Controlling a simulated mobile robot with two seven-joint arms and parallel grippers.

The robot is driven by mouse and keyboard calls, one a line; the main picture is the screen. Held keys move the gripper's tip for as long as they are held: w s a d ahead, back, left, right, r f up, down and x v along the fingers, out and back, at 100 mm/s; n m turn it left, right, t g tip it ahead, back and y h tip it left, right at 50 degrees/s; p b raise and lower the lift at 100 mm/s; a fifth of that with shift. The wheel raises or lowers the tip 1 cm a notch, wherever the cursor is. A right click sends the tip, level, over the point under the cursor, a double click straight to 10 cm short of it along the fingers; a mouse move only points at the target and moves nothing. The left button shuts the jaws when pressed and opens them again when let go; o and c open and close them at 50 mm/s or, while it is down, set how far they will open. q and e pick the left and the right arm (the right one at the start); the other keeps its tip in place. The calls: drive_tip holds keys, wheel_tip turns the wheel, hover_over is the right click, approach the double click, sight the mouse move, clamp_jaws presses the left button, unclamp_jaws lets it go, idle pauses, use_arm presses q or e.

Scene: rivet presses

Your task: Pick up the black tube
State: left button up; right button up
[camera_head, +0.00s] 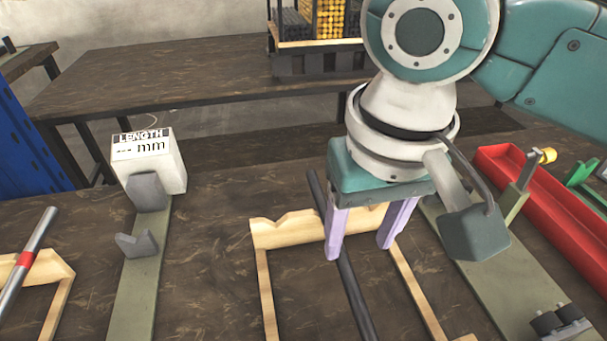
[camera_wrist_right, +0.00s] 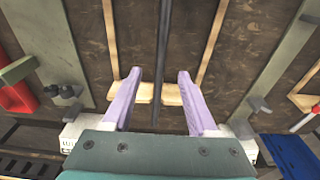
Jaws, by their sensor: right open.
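The black tube (camera_head: 355,296) is a long thin dark rod. It lies across a light wooden rack (camera_head: 284,234) on the brown table and runs toward the near edge of the head view. My right gripper (camera_head: 360,250) is over the rack, pointing down, with its two lilac fingers apart. In the right wrist view the black tube (camera_wrist_right: 161,62) passes between the open fingers of my right gripper (camera_wrist_right: 156,76), nearer the left one. The fingers are not closed on it. My left gripper is in neither view.
A length gauge (camera_head: 150,160) with a blank reading stands left on a green-grey rail. A silver tube with a red band (camera_head: 27,259) lies on another wooden rack at far left. A red tray (camera_head: 545,210) and a green-grey plate (camera_head: 480,275) are at right. Another table (camera_head: 180,75) stands behind.

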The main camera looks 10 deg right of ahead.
sight(349, 272)
wheel_tip(349, 272, down, 2)
drive_tip(key=shift+d, duration=0.1)
drive_tip(key=f, duration=0.1)
drive_tip(key=f+b, duration=0.1)
drive_tip(key=f, duration=0.1)
drive_tip(key=f+b, duration=0.1)
drive_tip(key=f, duration=0.1)
drive_tip(key=shift+w, duration=0.3)
drive_tip(key=shift+c, duration=0.3)
drive_tip(key=c, duration=0.3)
clamp_jaws()
